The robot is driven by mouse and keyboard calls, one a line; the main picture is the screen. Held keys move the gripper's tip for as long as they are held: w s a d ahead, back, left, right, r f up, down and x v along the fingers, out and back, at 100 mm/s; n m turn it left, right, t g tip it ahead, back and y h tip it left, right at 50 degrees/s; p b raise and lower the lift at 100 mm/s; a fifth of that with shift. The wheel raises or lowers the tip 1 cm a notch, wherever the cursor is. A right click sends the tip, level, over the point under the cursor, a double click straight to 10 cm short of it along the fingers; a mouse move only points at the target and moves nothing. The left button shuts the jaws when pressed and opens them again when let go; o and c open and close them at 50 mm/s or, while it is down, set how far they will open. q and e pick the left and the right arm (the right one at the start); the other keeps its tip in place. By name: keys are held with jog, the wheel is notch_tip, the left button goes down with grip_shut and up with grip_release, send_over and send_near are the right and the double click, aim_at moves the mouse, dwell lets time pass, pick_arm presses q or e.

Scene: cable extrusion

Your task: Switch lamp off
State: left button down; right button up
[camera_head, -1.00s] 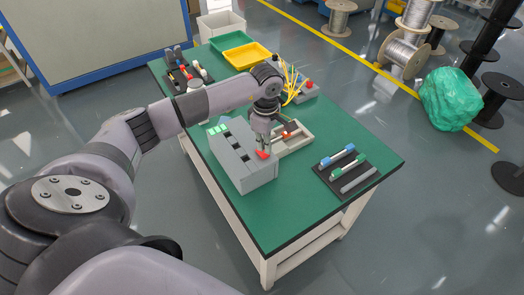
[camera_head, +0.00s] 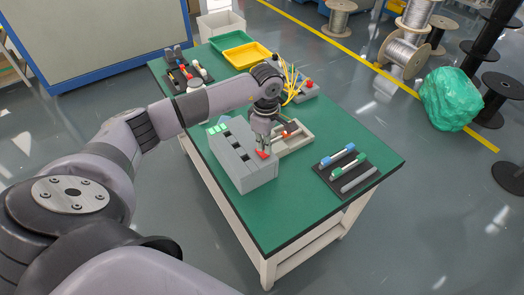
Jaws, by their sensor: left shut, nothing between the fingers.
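A grey box (camera_head: 245,172) stands on the green table, with several dark slots and green pieces along its top. A red switch-like part (camera_head: 263,154) sits at its near right top corner. I cannot tell for sure which part is the lamp or its switch. My left gripper (camera_head: 262,148) points down right at the red part, its fingers shut with nothing held. Whether the fingertips touch the red part is too small to tell. My right gripper is not in view.
The green table (camera_head: 290,222) has free room at its near end. A beige tray (camera_head: 294,143) is right of the box. A dark mat (camera_head: 330,180) holds marker-like tools. Yellow wires (camera_head: 292,80), a yellow tray (camera_head: 247,56) and a green tray (camera_head: 230,39) lie farther back.

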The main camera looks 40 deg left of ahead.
pick_arm(q)
jog(key=shift+s+f+b, duration=0.1)
jog(key=shift+f+b, duration=0.75)
jog(key=shift+f, duration=0.2)
dwell(0.4)
jog(key=shift+r+p, duration=0.6)
jog(key=shift+r, duration=0.25)
jog(key=shift+r+p, duration=1.4)
jog(key=shift+r, duration=1.3)
jog(key=shift+f, duration=0.15)
